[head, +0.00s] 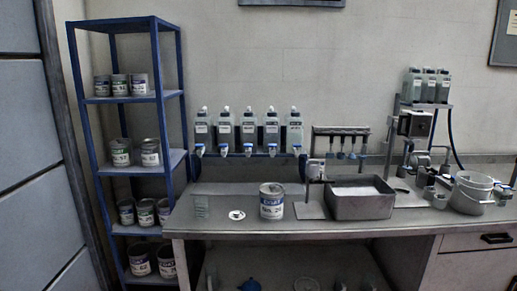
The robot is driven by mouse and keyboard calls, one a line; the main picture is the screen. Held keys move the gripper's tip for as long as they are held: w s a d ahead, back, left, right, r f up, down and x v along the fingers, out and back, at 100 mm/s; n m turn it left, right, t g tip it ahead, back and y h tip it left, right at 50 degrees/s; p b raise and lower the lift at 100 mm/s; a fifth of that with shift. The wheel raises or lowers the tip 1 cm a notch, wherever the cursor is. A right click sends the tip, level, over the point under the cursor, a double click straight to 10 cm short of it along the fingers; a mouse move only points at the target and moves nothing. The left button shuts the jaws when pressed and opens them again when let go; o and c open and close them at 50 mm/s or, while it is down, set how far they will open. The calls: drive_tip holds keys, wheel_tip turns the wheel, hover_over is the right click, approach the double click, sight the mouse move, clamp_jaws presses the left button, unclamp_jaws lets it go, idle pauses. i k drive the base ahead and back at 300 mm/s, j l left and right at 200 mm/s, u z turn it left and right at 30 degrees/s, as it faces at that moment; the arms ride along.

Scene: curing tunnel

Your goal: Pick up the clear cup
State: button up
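A clear cup (201,206), faint and see-through with a slight green tint, appears to stand upright at the left end of the grey bench (330,227). Its edges are hard to make out against the wall and bench top. A flat white round piece (237,215) lies to its right. A larger labelled paint can (271,201) stands farther right. My gripper is not in view.
A blue shelf rack (163,96) with several cans stands left of the bench. Several dispenser bottles (248,134) hang above the bench back. A grey basin (358,205) and a metal pot (472,194) occupy the right side. The bench's front strip is clear.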

sight(202, 207)
drive_tip(key=i+j+u, duration=0.2)
drive_tip(key=i+j, duration=0.15)
drive_tip(key=i+j+u, duration=0.15)
drive_tip(key=i+j, duration=0.15)
drive_tip(key=i, duration=0.25)
drive_tip(key=i+j+u, duration=0.2)
drive_tip(key=i, duration=0.3)
